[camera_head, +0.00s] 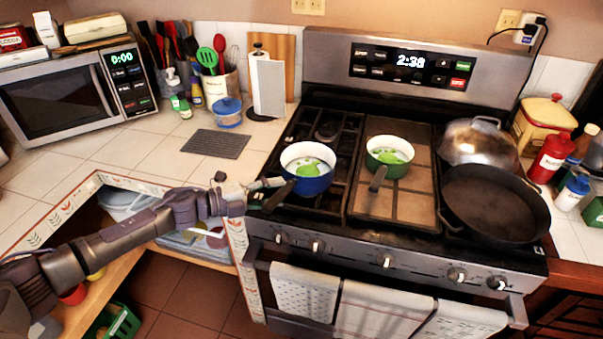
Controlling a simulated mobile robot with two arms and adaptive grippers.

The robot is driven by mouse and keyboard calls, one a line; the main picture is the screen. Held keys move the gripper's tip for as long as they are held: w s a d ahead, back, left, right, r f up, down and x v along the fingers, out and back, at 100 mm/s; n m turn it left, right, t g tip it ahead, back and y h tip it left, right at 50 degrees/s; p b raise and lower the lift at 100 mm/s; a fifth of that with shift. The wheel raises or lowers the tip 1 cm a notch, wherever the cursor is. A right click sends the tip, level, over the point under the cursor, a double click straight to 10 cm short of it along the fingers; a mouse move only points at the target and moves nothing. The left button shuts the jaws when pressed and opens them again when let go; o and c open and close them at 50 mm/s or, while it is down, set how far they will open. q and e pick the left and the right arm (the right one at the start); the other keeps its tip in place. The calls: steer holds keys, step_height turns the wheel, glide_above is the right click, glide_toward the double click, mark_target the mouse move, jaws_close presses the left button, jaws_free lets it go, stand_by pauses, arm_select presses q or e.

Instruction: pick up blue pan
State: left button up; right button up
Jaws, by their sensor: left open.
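The blue pan (313,184) sits on the left burners of the stove, with a white and green inside. Its dark handle (279,196) points toward the front left. My left gripper (266,194) reaches in from the left at the stove's front left corner. It is open, with its fingers close to the handle. I cannot tell whether they touch it or whether the handle lies between them. My right gripper is not in view.
A green pan (386,168) stands right of the blue pan. A large black skillet (495,204) and a domed metal lid (478,144) fill the stove's right side. Towels (385,310) hang on the oven handle. Left are a grey mat (216,143), a blue-lidded container (228,113) and a microwave (65,95).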

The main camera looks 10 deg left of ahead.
mark_target(296, 182)
arm_select(q)
steer(key=x, duration=0.3)
steer(key=shift+w+d, duration=0.15)
steer(key=shift+w, duration=0.05)
steer(key=shift+c, duration=0.3)
jaws_close()
steer(key=shift+r, duration=0.15)
